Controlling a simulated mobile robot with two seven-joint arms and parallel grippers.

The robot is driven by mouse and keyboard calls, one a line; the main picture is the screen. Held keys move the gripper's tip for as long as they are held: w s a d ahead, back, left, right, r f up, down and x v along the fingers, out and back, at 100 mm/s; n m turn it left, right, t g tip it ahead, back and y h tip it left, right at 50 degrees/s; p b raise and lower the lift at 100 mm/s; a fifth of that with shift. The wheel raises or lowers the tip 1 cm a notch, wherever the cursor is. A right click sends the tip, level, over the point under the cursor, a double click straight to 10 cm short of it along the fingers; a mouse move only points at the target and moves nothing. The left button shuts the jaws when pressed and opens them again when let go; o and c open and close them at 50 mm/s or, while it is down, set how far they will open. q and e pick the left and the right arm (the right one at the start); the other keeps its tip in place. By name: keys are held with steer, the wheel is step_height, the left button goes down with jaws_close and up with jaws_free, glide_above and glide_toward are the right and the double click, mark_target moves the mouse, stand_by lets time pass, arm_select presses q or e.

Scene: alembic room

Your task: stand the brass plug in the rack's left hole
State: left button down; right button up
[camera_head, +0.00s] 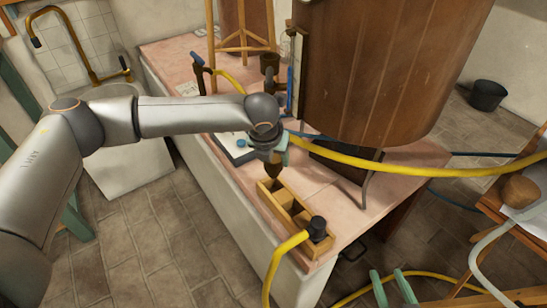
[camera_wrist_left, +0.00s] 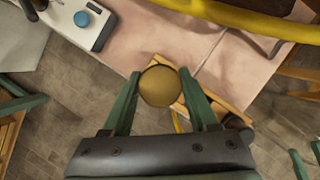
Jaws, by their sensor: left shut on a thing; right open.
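My left gripper (camera_head: 273,157) is shut on the brass plug and points down over the far left end of the wooden rack. The brass plug (camera_wrist_left: 158,86) shows as a round, dull gold top between the green fingers in the left wrist view; in the head view its lower part (camera_head: 272,170) hangs below the fingers. The rack (camera_head: 277,209) lies on the pink bench top, partly hidden under the plug and gripper. A black-capped piece (camera_head: 317,229) stands at its near right end. I cannot tell whether the plug touches the rack. My right gripper (camera_head: 393,287) is open and empty at the bottom edge.
A large copper vessel (camera_head: 385,75) stands close behind the rack. A yellow hose (camera_head: 400,167) crosses to its right, and another (camera_head: 280,257) drops over the bench's near edge. A white device with a blue knob (camera_wrist_left: 83,18) lies left of the gripper.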

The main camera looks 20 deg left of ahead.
mark_target(274, 174)
arm_select(q)
steer(key=shift+f+b, duration=0.5)
steer(key=shift+b, duration=0.2)
steer(key=shift+f+b, duration=0.5)
steer(key=shift+b, duration=0.2)
steer(key=shift+f, duration=0.1)
arm_select(e)
step_height(274, 174, up, 18)
steer(key=w+n+t+y, duration=0.1)
steer(key=n+t+y, duration=0.2)
steer(key=t, duration=0.4)
steer(key=shift+w+a+r+n+t+y, duration=0.2)
steer(key=shift+a+r+n+t+y, duration=0.1)
steer(key=shift+a+t+y, duration=0.25)
steer(key=shift+d+g, duration=0.1)
steer(key=shift+g, duration=0.15)
arm_select(q)
steer(key=shift+p, duration=0.75)
arm_select(e)
steer(key=shift+r, duration=0.85)
arm_select(q)
steer(key=shift+f+p, duration=0.35)
steer(key=shift+f, duration=1.3)
arm_select(e)
steer(key=shift+r, duration=0.3)
arm_select(q)
steer(key=shift+f+p, duration=0.35)
steer(key=shift+p, duration=0.1)
arm_select(e)
steer(key=shift+r, duration=0.45)
